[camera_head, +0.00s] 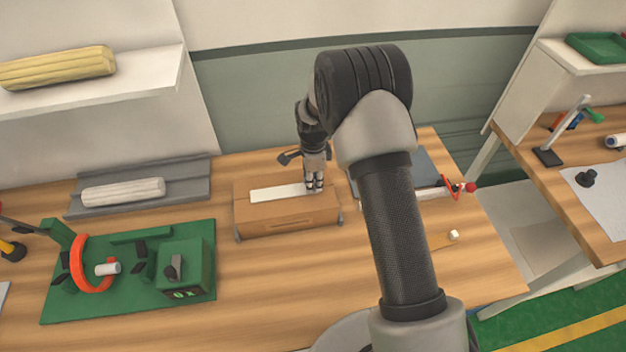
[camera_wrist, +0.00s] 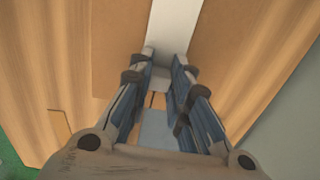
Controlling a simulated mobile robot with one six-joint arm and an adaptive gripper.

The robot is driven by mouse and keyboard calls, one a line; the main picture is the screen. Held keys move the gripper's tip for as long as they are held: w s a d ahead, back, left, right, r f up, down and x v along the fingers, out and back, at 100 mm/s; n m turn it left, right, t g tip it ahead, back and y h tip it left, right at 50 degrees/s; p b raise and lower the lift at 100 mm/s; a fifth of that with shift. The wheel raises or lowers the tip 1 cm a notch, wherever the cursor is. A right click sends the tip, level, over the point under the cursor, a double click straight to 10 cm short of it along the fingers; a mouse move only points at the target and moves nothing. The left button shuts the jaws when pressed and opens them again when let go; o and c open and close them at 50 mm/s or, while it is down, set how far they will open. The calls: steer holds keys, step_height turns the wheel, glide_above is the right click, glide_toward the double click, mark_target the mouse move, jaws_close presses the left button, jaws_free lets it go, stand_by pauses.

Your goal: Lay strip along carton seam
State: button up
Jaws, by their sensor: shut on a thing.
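The brown carton (camera_head: 290,216) sits on the wooden table near the middle of the head view. A white strip (camera_head: 275,194) lies along its top, running left from my gripper (camera_head: 314,188). My gripper points down at the right part of the carton's top. In the wrist view the white strip (camera_wrist: 174,28) runs away from my gripper (camera_wrist: 160,78) across the brown carton top (camera_wrist: 235,30). The fingers are close together at the strip's near end and shut on it. The carton seam is not visible, and the strip's end between the fingers is partly hidden.
A green board (camera_head: 125,305) with an orange ring (camera_head: 78,262) stands at left. A grey tray (camera_head: 190,186) holding a white roll (camera_head: 123,192) is behind it. The table front is clear.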

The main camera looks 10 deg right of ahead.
steer(key=o, duration=0.8)
